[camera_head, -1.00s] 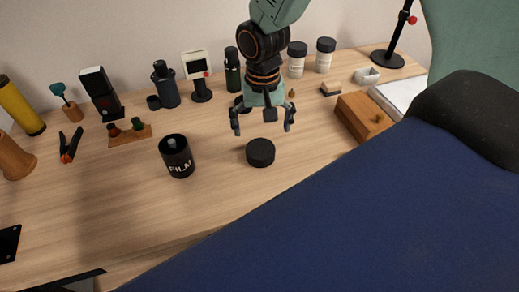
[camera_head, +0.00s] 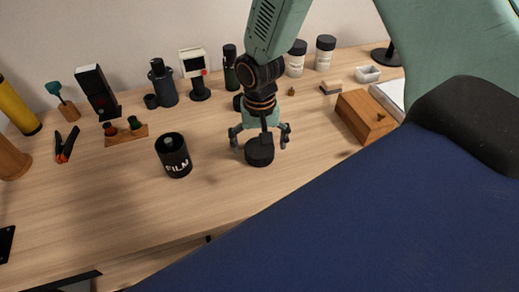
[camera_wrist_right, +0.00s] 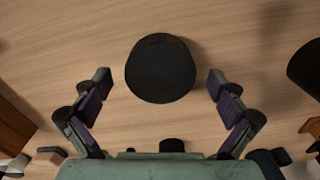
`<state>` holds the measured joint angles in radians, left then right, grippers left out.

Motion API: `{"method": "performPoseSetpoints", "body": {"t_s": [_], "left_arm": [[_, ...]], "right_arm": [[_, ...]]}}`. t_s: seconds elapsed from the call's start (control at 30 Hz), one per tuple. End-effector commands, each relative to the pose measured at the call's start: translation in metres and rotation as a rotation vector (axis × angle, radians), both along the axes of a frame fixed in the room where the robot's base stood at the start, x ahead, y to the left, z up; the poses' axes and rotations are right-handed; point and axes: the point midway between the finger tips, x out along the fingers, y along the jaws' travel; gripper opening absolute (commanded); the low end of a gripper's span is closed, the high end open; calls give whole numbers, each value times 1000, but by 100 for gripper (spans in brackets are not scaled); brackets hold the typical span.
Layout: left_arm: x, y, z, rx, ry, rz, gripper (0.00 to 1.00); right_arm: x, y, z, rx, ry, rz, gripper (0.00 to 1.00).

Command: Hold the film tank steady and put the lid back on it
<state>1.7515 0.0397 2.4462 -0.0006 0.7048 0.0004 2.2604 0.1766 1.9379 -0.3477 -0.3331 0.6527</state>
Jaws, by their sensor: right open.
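The black film tank (camera_head: 174,160), marked FILM, stands upright and open on the wooden table, left of the lid. The round black lid (camera_head: 259,156) lies flat on the table. My right gripper (camera_head: 260,140) is open above the lid, fingers pointing down on either side of it. In the right wrist view the lid (camera_wrist_right: 160,68) sits between and slightly beyond the open fingertips (camera_wrist_right: 160,76), with bare wood showing on both sides. A dark round thing at that view's right edge is probably the tank (camera_wrist_right: 306,68). My left gripper is not in view.
A wooden box (camera_head: 364,117) stands right of the lid. A small wooden rack (camera_head: 126,134) and orange-handled clippers (camera_head: 67,146) lie to the left. Several bottles and a small display (camera_head: 195,65) line the back. The table in front of the tank is clear.

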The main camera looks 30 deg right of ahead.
Motion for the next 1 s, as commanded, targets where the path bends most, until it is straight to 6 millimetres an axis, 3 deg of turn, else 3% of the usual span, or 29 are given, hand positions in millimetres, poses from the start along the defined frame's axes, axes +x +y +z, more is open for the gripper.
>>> {"method": "performPoseSetpoints", "body": {"t_s": [0.2,0.83,1.0], "left_arm": [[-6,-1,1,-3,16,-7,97],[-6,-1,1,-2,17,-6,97],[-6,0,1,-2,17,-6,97]], "right_arm": [[0,0,1,0,0,0,96],[0,0,1,0,0,0,43],[0,0,1,0,0,0,42]]}}
